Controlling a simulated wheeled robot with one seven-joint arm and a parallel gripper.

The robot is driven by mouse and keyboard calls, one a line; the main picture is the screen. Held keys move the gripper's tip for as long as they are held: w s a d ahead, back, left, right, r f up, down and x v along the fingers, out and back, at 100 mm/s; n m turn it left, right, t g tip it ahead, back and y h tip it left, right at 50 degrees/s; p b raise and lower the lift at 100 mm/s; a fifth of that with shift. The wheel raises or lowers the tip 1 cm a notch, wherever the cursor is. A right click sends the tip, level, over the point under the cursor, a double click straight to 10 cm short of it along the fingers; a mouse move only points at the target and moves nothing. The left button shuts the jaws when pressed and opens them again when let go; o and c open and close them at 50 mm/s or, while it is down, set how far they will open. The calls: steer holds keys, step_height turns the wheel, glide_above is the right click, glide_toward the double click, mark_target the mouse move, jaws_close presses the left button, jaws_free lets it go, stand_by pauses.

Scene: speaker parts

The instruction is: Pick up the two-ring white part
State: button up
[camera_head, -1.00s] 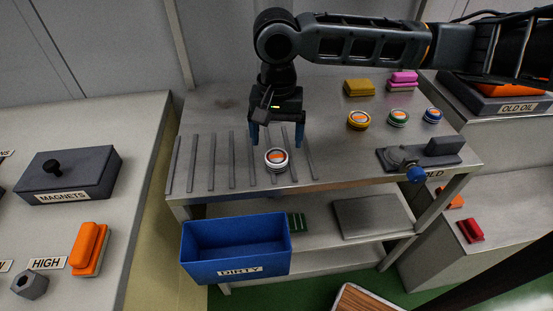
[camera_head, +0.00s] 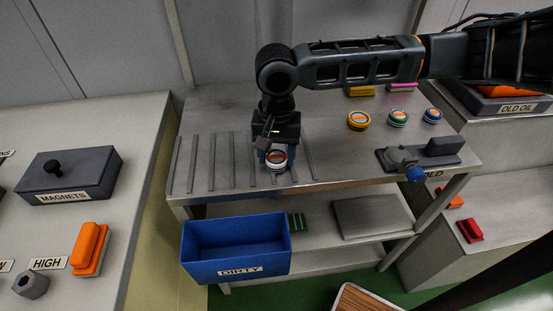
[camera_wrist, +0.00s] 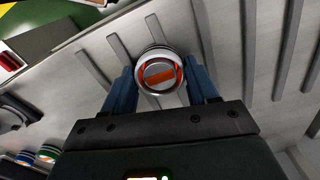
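The white part (camera_head: 276,160) is a short round piece with dark bands around its side and an orange mark on its top. It stands upright on the slotted left half of the metal table (camera_head: 330,165). My gripper (camera_head: 275,155) is lowered around it, one blue finger on each side. In the wrist view, the part (camera_wrist: 160,72) sits between the fingertips (camera_wrist: 160,80) with no clear gap at either side, so the gripper looks shut on it. The part appears still at table level.
A dark fixture with a blue knob (camera_head: 415,174) is at the front right. The blue DIRTY bin (camera_head: 236,248) is below the table's front edge.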

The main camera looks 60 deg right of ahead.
steer(key=c, duration=0.9)
steer(key=shift+o, duration=0.2)
steer(key=shift+r, duration=0.1)
